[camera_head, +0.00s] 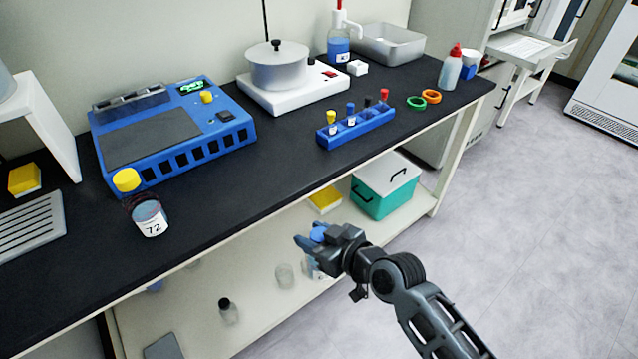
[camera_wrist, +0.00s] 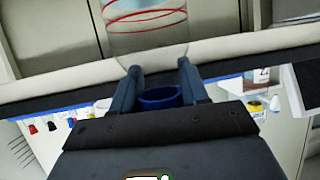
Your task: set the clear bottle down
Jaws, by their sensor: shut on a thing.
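My gripper (camera_head: 310,238) is shut on the clear bottle by its blue cap, in front of the bench edge. In the wrist view, the blue cap (camera_wrist: 160,98) sits between the two fingers of my gripper (camera_wrist: 158,82), and the see-through bottle body (camera_wrist: 146,38) with red rings extends from it. In the head view, the blue cap (camera_head: 318,233) shows at the fingers, and the body (camera_head: 311,268) hangs below, partly hidden by my gripper. The bottle is in the air, apart from the black bench top (camera_head: 265,178).
A yellow-capped bottle marked 72 (camera_head: 149,218) stands near the bench's front edge. A blue tube rack (camera_head: 356,131), blue machine (camera_head: 180,150) and hotplate (camera_head: 293,92) stand behind. The lower shelf (camera_head: 190,303) holds a teal box (camera_head: 385,190) and a black-capped bottle (camera_head: 229,312). Bench space between is clear.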

